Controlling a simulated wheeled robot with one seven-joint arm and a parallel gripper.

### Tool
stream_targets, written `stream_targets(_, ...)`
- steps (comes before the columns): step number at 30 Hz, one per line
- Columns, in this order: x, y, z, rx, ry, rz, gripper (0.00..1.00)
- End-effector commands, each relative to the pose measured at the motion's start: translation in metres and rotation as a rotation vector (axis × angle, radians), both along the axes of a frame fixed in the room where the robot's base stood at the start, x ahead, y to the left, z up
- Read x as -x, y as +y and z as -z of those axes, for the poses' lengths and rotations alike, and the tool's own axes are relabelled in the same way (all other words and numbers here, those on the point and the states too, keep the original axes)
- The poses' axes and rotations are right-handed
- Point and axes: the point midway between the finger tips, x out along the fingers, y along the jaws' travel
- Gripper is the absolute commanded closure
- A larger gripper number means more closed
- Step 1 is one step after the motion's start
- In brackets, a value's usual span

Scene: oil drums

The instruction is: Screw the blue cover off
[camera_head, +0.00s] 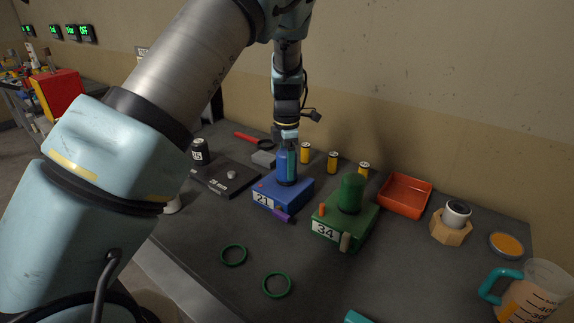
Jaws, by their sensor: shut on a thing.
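A blue cover (287,169) stands upright on a blue box (283,193) labelled 21, near the middle of the table. My gripper (287,147) points straight down and is shut on the top of the blue cover. The fingertips are small in this view and partly hidden. A short purple piece (282,215) sticks out at the front of the blue box. To its right, a green cover (351,190) stands on a green box (345,221) labelled 34.
Two green rings (277,285) lie on the front of the dark table. Several yellow cylinders (333,162) stand behind the boxes. An orange tray (405,194), a wooden holder (449,230) and a measuring jug (533,292) are at the right. A dark plate (226,178) lies left.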

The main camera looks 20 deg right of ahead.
Motion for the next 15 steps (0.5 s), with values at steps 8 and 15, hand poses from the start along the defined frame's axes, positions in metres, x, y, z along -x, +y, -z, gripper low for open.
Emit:
stream_targets(8, -0.0003, 0.0004, 0.0001, 0.000, 0.000, -0.032, 0.90)
stream_targets(15, -0.0001, 0.0003, 0.0001, 0.000, 0.000, -0.030, 0.00)
